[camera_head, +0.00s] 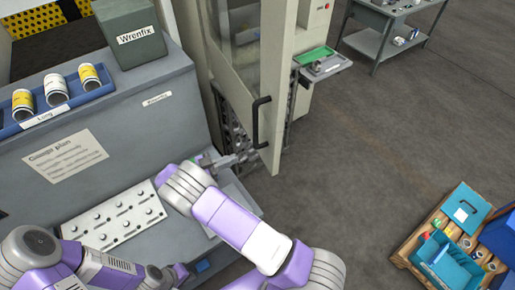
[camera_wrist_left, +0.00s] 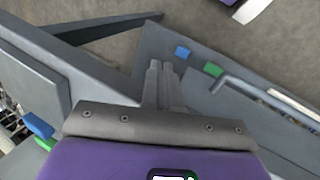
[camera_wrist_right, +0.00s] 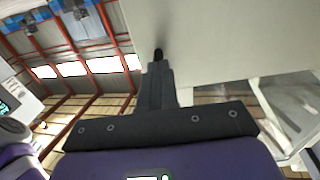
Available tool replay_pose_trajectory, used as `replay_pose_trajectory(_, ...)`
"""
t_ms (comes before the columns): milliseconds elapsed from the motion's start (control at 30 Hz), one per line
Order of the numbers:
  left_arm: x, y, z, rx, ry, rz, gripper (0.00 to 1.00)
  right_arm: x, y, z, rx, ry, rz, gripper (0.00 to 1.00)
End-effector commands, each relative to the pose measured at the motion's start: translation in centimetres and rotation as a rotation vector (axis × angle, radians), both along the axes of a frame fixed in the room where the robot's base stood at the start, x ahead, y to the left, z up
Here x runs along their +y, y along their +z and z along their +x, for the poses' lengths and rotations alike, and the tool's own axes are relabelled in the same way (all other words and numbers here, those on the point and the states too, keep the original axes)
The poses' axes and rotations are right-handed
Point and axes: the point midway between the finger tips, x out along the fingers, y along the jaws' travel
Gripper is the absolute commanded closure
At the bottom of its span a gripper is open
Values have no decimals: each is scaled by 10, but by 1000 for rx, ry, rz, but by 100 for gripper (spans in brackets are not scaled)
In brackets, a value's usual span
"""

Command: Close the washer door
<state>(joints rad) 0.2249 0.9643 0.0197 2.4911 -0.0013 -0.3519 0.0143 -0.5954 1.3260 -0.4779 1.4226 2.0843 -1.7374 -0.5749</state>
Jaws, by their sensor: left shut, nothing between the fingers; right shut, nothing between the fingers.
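The washer door (camera_head: 277,80) is a tall cream-framed panel with a window, standing swung out from the machine in the head view. Its black bar handle (camera_head: 258,122) is on the outer side. My right gripper (camera_head: 247,156) is shut and empty near the handle's lower end. In the right wrist view its fingertips (camera_wrist_right: 159,68) are by a small dark piece at the edge of a pale panel; I cannot tell whether they touch. My left gripper (camera_wrist_left: 161,70) is shut and empty, low over the grey bench area in the left wrist view.
A grey bench with a blue tray (camera_head: 60,112) of cans and a green-grey Wrenfix box (camera_head: 129,35) stands at left. A green tray (camera_head: 317,57) sits on a ledge right of the door. A wooden crate (camera_head: 418,262) lies at lower right. Open floor lies between.

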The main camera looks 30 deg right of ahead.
Motion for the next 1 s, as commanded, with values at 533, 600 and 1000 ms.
replay_pose_trajectory(533,0,26,0,0,0,0,100,-100,2,-10,-1,0,-2,100)
replay_pose_trajectory(600,0,26,0,0,0,0,100,-104,1,-10,-1,1,-1,100)
replay_pose_trajectory(1000,0,26,0,0,0,0,100,-107,0,-10,-2,1,-1,100)
